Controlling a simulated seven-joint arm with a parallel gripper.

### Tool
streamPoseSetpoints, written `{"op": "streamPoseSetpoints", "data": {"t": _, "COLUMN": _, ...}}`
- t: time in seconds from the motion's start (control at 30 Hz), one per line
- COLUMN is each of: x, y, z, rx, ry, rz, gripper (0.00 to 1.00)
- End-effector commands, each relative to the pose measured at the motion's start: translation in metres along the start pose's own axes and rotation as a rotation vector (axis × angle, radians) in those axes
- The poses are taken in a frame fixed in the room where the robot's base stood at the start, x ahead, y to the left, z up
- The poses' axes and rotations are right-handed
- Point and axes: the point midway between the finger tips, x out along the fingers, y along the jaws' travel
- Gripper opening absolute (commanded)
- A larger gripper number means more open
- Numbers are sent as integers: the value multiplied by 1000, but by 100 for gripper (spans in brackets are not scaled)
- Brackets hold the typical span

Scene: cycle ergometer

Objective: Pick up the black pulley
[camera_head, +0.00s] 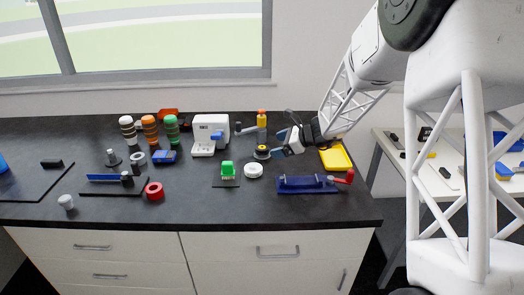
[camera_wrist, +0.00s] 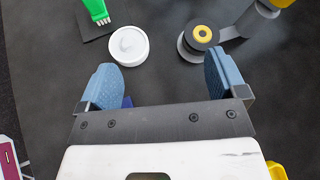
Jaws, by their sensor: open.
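A small black ring-shaped piece with a yellow centre (camera_wrist: 201,38), which looks like the black pulley, sits on a round grey base in the wrist view. It also shows in the head view (camera_head: 262,152), just left of my gripper. My gripper (camera_wrist: 160,68) is open and empty, its two blue fingers spread wide. In the wrist view the piece lies beyond the right fingertip, apart from it. In the head view my gripper (camera_head: 288,140) is above the dark worktop, right of the piece.
A white round disc (camera_wrist: 128,46) lies left of the piece, near a green brush-like part (camera_wrist: 97,10). A blue fixture with a red handle (camera_head: 306,184) lies in front, and a yellow tray (camera_head: 336,158) to the right. The front left worktop has free room.

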Motion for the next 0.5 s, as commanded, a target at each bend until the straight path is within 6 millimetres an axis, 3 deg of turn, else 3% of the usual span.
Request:
{"op": "streamPoseSetpoints", "data": {"t": 0.2, "x": 27, "y": -37, "z": -32, "rx": 159, "ry": -64, "rz": -62, "gripper": 91}}
{"op": "streamPoseSetpoints", "data": {"t": 0.5, "x": 38, "y": -54, "z": -46, "rx": 236, "ry": -95, "rz": -93, "gripper": 91}}
